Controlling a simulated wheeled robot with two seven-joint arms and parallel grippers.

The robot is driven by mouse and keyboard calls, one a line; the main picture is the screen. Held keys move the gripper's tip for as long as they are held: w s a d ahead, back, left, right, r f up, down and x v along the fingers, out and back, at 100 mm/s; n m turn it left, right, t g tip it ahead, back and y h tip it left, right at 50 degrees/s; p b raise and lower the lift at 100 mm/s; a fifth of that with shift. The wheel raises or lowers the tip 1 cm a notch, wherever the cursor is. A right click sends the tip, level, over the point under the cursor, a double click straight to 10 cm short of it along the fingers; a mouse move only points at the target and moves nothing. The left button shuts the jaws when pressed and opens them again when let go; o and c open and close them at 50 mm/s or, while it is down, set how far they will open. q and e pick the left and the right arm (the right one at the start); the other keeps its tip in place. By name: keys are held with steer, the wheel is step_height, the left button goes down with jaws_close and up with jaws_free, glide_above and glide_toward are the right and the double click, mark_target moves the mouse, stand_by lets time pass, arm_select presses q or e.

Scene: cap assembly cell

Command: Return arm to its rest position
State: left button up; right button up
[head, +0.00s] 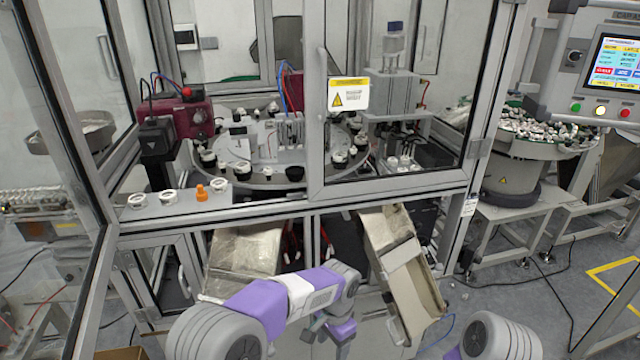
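My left arm (310,292), with purple, white and grey links, reaches in from the lower left in front of the machine's lower opening. It bends downward near the middle of the view. Small dark grey parts at its far end (314,328) seem to belong to the wrist or gripper, but the fingers cannot be made out. I see nothing held there. Only the grey rounded shoulder of my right arm (497,338) shows at the bottom right; my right gripper is out of view.
The machine's metal frame and sill (290,208) stand ahead. White caps (168,196) and an orange part (201,194) sit on the sill's left. Two metal chutes, left (240,252) and right (400,262), slope outward near my arm. A control panel (605,65) is right.

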arm_select(q)
steer(key=s+a+f+n+h, duration=0.2)
steer(key=s+a+f+n, duration=0.1)
steer(key=f, duration=0.6)
steer(key=s+a+f+n+h, duration=0.15)
steer(key=a+f, duration=0.25)
steer(key=f, duration=0.4)
steer(key=s+a+f+n, duration=0.2)
steer(key=s+f+n, duration=0.1)
steer(key=s, duration=0.4)
steer(key=s+a+f+n+t+h, duration=0.1)
steer(key=s+a+f+n, duration=0.2)
steer(key=s+n, duration=0.3)
steer(key=shift+s+a+f, duration=0.35)
steer(key=shift+f, duration=0.15)
